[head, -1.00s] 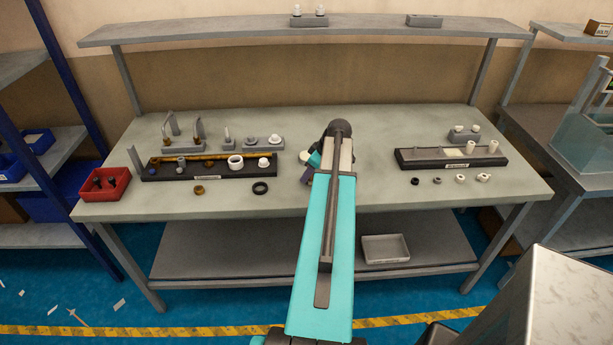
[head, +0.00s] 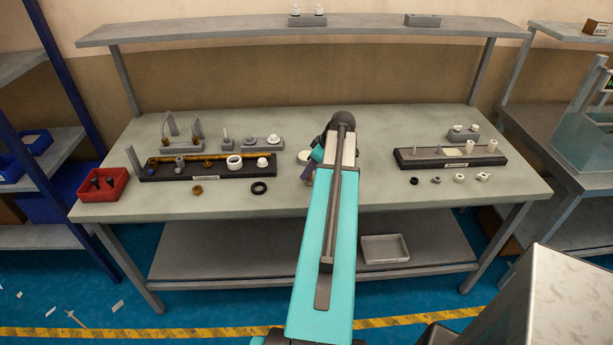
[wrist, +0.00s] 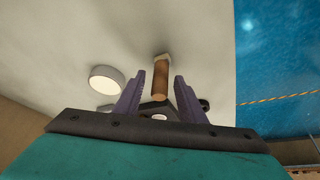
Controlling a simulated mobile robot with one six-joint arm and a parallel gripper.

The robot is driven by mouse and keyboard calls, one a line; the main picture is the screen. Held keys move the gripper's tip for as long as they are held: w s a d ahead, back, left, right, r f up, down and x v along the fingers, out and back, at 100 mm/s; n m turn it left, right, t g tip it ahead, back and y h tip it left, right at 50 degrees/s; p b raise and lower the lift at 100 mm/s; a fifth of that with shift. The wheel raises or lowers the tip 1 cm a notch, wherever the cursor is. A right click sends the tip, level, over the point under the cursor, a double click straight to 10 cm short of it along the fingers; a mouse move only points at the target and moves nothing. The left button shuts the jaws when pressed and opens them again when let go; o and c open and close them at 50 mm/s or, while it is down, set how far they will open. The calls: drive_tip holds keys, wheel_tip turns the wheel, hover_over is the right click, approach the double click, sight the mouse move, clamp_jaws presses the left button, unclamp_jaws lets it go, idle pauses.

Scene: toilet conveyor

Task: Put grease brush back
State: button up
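The grease brush (wrist: 161,80) shows in the wrist view as a brown wooden handle with a pale far end. It stands between the two purple fingers of my gripper (wrist: 160,78), with a narrow gap visible on each side. My gripper is open. A round grey dish with a pale top (wrist: 106,81) lies left of the fingers in the wrist view. In the head view the dish (head: 303,157) shows just left of my arm. My gripper (head: 308,172) is low over the middle of the bench there, mostly hidden by my arm, and the brush cannot be made out.
On the bench (head: 350,200), a dark fixture with brass parts (head: 215,172) and a red bin (head: 103,184) stand left. Another dark fixture (head: 450,163) stands right, with several small rings before it. An overhead shelf (head: 370,27) spans the back.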

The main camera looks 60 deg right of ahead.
drive_tip(key=b+v, duration=0.2)
drive_tip(key=v, duration=0.7)
idle(0.8)
